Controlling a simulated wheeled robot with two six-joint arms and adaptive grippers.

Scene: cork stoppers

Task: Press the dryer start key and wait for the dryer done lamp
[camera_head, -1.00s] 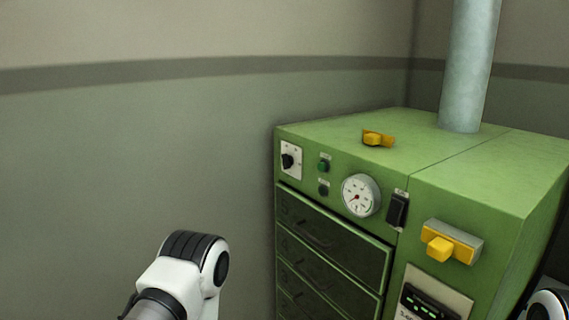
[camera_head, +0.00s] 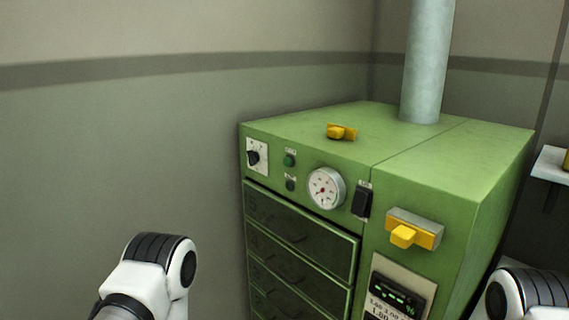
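The dryer is a green cabinet (camera_head: 480,180) with several dark drawers (camera_head: 300,228) on its left front. Its panel carries a black rotary knob (camera_head: 253,157), a small green key or lamp (camera_head: 289,160) with a label above, and a small dark round lamp or key (camera_head: 290,184) below it. The labels are too small to read, so I cannot tell which is the start key or the done lamp. Parts of both my arms show at the lower left and lower right edges. Neither gripper is in view.
A white dial gauge (camera_head: 326,188), a black rocker switch (camera_head: 361,200) and a yellow handle (camera_head: 403,236) sit on the front. A digital display (camera_head: 398,292) is lower right. A yellow piece (camera_head: 341,132) lies on top near a grey pipe (camera_head: 427,70). A white shelf (camera_head: 552,165) is at right.

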